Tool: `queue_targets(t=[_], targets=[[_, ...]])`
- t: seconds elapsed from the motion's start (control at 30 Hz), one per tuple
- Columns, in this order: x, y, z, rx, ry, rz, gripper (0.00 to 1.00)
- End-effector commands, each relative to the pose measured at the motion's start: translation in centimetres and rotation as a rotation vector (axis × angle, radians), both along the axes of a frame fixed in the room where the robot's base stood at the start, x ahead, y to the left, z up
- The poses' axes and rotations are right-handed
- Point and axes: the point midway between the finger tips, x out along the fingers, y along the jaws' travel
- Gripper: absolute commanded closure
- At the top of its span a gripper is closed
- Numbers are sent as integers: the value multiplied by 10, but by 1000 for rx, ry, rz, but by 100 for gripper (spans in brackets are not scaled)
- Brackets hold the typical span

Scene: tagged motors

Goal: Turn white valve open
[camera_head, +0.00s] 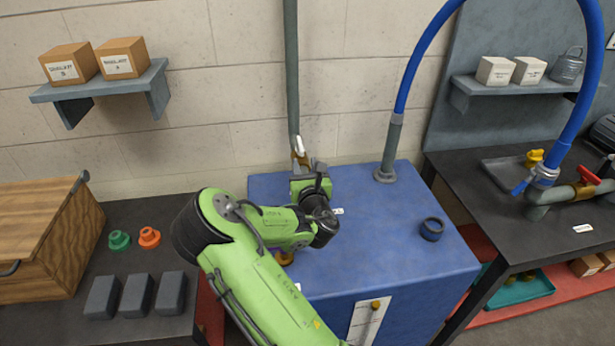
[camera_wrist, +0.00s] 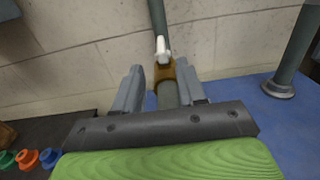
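The white valve handle (camera_head: 300,146) sits on a brass valve body (camera_head: 301,160) at the lower end of the grey vertical pipe. In the wrist view the white handle (camera_wrist: 162,47) stands nearly upright, roughly in line with the pipe, just beyond my fingertips. My gripper (camera_head: 306,172) is close in front of the valve. In the wrist view its two fingers (camera_wrist: 161,76) are apart, one on each side of the brass body (camera_wrist: 165,70) and the pipe below it. I cannot tell whether either finger touches the valve.
The valve's pipe (camera_head: 291,70) rises along the wall behind the blue cabinet (camera_head: 385,262). A blue hose (camera_head: 408,80) stands to the right, and a black ring (camera_head: 432,229) lies on the cabinet top. A red-handled valve (camera_head: 588,175) is on the right bench. A wooden crate (camera_head: 35,235) is at left.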

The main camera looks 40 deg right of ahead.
Motion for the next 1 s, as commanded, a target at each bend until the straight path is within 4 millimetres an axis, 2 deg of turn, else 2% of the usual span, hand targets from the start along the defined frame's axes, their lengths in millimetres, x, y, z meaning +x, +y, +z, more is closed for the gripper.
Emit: queue_targets(t=[0.1,0.23,0.8,0.87,0.97,1.0], targets=[[-23,12,-4,1,0,0,60],[-37,19,-3,1,0,0,60],[-40,18,0,19,-7,-9,60],[-44,12,3,111,-39,-49,60],[-61,-3,8,470,-157,-196,60],[-69,-4,8,664,-218,-269,60]])
